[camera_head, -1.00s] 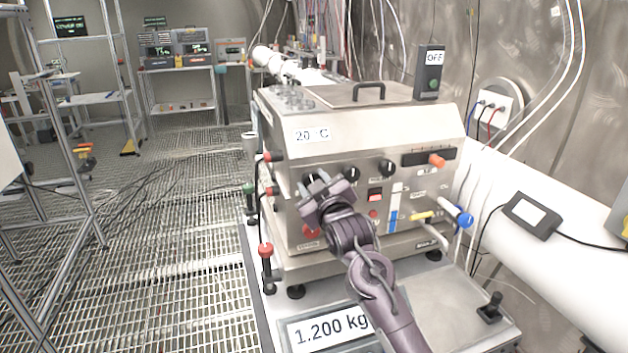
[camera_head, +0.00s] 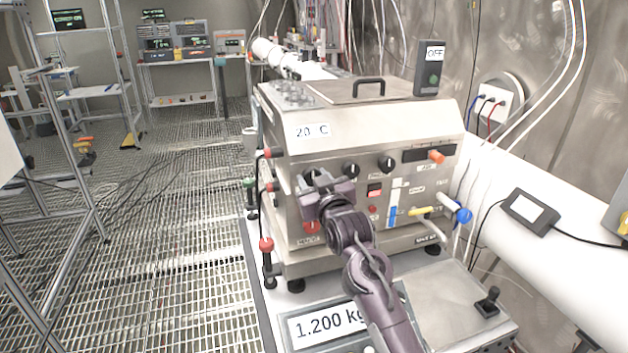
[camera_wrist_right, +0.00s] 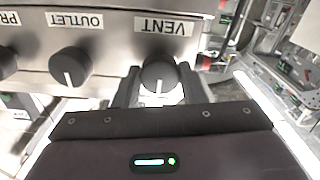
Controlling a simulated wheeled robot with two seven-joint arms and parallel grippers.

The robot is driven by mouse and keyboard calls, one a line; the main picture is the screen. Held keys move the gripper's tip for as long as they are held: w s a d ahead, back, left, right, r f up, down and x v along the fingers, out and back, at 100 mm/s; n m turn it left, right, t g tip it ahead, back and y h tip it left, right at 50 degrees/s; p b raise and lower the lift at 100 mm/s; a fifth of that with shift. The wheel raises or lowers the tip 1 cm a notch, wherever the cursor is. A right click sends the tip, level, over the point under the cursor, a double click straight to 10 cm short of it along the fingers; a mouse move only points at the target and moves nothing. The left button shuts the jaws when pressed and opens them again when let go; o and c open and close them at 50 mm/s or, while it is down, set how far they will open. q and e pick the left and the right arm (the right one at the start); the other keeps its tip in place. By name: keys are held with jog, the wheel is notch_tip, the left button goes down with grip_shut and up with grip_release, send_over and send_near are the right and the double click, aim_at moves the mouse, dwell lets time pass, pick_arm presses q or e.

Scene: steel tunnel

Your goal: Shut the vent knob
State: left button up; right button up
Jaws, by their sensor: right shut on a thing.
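My left gripper is not in view.
The outlet knob (camera_wrist_right: 70,67) is beside the vent knob; another black knob (camera_head: 386,164) is further right. A red knob (camera_head: 311,227) sits below the gripper. Red-handled valves (camera_head: 266,244) line the machine's left side. A scale display (camera_head: 327,323) reads 1.200 kg.

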jog(key=shift+f, duration=0.2)
jog(key=o, duration=1)
jog(key=shift+r, duration=0.15)
jog(key=shift+b+v, duration=1.15)
jog(key=shift+v, duration=2.8)
